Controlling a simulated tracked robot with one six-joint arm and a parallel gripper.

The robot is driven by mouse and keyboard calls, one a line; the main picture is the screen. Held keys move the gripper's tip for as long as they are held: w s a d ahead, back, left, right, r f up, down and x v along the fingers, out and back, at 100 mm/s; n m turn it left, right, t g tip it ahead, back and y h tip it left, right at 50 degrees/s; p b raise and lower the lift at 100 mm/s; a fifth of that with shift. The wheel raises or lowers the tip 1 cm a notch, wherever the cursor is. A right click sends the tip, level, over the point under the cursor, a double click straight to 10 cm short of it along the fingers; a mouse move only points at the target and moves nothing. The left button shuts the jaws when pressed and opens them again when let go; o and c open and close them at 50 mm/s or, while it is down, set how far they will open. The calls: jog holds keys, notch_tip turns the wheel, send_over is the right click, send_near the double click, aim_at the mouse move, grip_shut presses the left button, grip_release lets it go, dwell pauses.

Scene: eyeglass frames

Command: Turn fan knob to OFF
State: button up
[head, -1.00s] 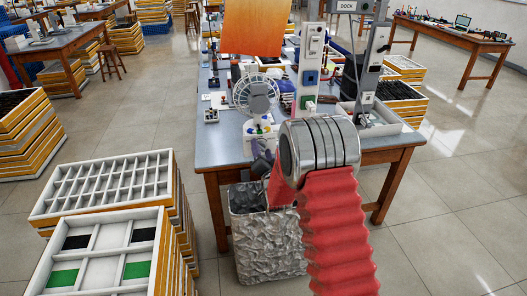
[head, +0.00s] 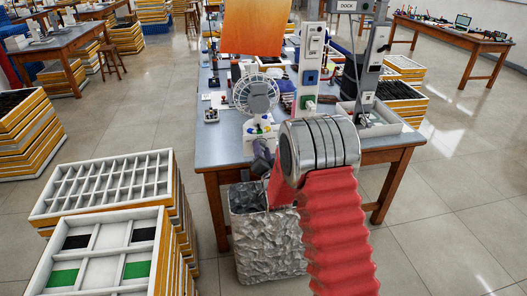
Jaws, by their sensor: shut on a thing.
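The white desk fan (head: 256,92) stands on the front part of the grey workbench (head: 222,150), its round cage facing me. Its white base (head: 250,128) carries small coloured spots at the front; which is the knob is too small to tell. My gripper (head: 261,143), dark and small in the head view, is at the front of the fan base, just below the coloured spots. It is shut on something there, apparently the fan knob. The fingertips and the knob's pointer cannot be made out.
My red-sleeved arm with its metal joint covers the bench's front middle. A crumpled silver bin (head: 268,235) stands under the bench edge. Stacked trays (head: 105,190) fill the left front. A post with switches (head: 310,65) rises right of the fan. Floor at right is clear.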

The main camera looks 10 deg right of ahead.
jog(key=shift+a+r+n, duration=0.1)
jog(key=shift+a+n, duration=0.15)
jog(key=shift+n, duration=1.25)
jog(key=o, duration=0.9)
jog(key=shift+o, duration=0.2)
jog(key=shift+s, duration=0.1)
jog(key=s, duration=1.3)
jog(key=shift+s, duration=0.3)
